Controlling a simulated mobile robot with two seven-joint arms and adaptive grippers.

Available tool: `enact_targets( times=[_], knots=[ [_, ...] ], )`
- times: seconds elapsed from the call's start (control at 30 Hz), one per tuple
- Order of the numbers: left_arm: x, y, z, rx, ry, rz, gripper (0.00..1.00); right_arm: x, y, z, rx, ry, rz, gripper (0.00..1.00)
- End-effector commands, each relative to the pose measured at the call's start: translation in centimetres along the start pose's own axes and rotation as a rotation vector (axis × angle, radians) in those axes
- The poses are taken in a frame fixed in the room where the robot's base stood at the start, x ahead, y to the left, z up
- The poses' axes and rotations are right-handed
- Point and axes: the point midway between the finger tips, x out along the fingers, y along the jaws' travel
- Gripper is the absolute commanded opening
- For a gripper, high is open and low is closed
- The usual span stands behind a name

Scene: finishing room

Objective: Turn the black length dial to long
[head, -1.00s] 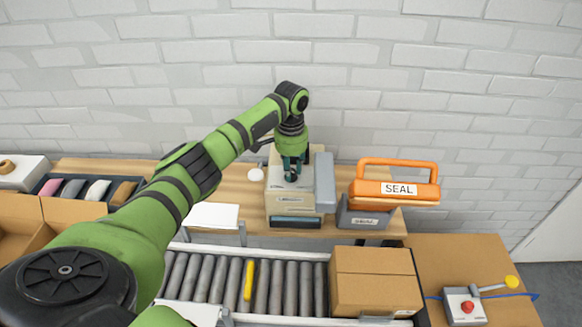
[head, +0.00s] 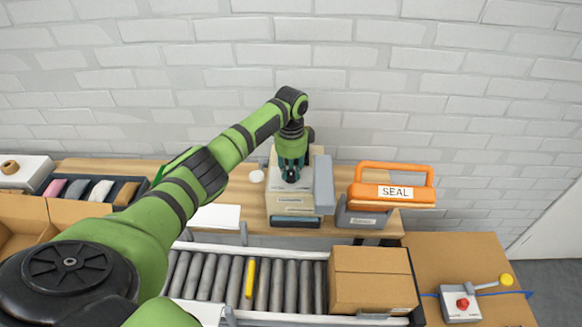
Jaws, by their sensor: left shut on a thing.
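The black length dial (head: 291,178) is on top of a beige and grey machine (head: 294,202) on the wooden bench. Only a small dark part of it shows, low between my fingers. My left gripper (head: 291,174) points straight down over the machine's top and is shut on the dial. The fingers hide most of the dial, so its setting cannot be read. My right gripper is not in view.
An orange sealer marked SEAL (head: 394,192) stands right of the machine. A roller conveyor (head: 207,278) runs in front, with a closed carton (head: 373,280) on it. A red-button control box (head: 461,304) is at the lower right.

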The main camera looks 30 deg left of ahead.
Motion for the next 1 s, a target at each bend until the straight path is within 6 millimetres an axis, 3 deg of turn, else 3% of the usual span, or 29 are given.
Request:
enact_targets(
  times=[0.6, 1.0],
  knots=[
    [0.13, 0.06, 0.00, 0.562, -0.001, 0.002, 0.00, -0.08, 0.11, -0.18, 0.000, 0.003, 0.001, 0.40],
    [0.12, 0.07, 0.00, 0.775, 0.000, 0.002, 0.00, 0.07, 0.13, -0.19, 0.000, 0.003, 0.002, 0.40]
  ],
)
